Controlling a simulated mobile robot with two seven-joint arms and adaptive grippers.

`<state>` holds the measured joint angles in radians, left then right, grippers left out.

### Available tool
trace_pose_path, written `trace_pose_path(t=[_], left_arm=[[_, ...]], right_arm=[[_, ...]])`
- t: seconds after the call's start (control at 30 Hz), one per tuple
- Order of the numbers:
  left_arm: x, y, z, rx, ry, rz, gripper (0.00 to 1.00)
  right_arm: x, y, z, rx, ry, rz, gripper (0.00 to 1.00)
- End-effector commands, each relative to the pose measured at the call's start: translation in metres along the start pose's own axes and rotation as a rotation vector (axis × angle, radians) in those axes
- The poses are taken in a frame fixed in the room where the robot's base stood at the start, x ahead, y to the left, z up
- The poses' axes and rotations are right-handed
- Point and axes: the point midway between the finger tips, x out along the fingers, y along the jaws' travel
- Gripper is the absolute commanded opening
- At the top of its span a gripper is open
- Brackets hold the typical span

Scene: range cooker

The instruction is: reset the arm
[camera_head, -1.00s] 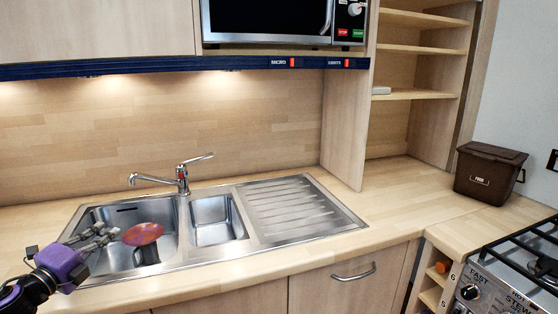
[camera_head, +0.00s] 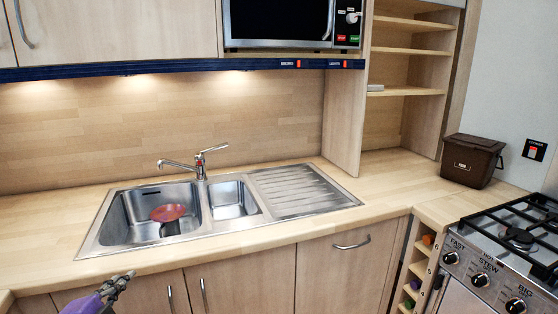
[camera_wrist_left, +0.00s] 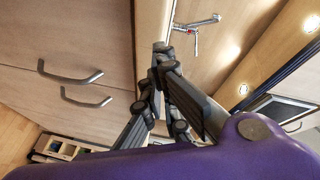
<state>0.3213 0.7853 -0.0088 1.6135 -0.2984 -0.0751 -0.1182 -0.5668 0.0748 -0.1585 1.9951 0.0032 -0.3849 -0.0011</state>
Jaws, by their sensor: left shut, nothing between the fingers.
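My left gripper (camera_head: 122,281) shows at the lower left of the head view, in front of the cabinet doors below the worktop edge. It is shut and empty, and its fingers also fill the middle of the left wrist view (camera_wrist_left: 160,62). A reddish round pan-like object (camera_head: 168,212) rests in the large basin of the steel sink (camera_head: 100,232), apart from the gripper. My right gripper is in neither view.
The wooden worktop (camera_head: 390,190) runs along the wall, with a tap (camera_head: 201,165) behind the sink. A brown bin (camera_head: 470,160) stands at the right by the gas cooker (camera_head: 500,240). Cabinet handles (camera_head: 352,245) stick out below the worktop.

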Motion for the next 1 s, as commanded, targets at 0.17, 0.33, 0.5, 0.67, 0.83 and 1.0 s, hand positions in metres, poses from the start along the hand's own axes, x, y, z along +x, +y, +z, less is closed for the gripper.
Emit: trace_pose_path(t=[0.17,0.33,0.5,0.67,0.83,1.0], left_arm=[[-0.073,0.109,-0.012,-0.304,-0.122,0.137,0.0],[-0.161,0.2,-0.038,-0.592,-0.266,0.258,0.0],[-0.26,0.268,-0.082,-0.875,-0.423,0.353,0.0],[-0.34,0.301,-0.123,-1.076,-0.546,0.388,0.0],[-0.389,0.32,-0.133,-1.143,-0.632,0.396,0.0],[-0.403,0.325,-0.129,-1.144,-0.656,0.403,0.0]], right_arm=[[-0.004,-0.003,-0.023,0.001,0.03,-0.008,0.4],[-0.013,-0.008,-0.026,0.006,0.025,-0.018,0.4],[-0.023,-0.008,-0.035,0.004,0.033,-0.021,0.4],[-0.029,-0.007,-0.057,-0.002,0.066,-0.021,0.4],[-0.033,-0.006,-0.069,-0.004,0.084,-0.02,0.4],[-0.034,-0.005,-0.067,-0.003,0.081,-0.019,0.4]])
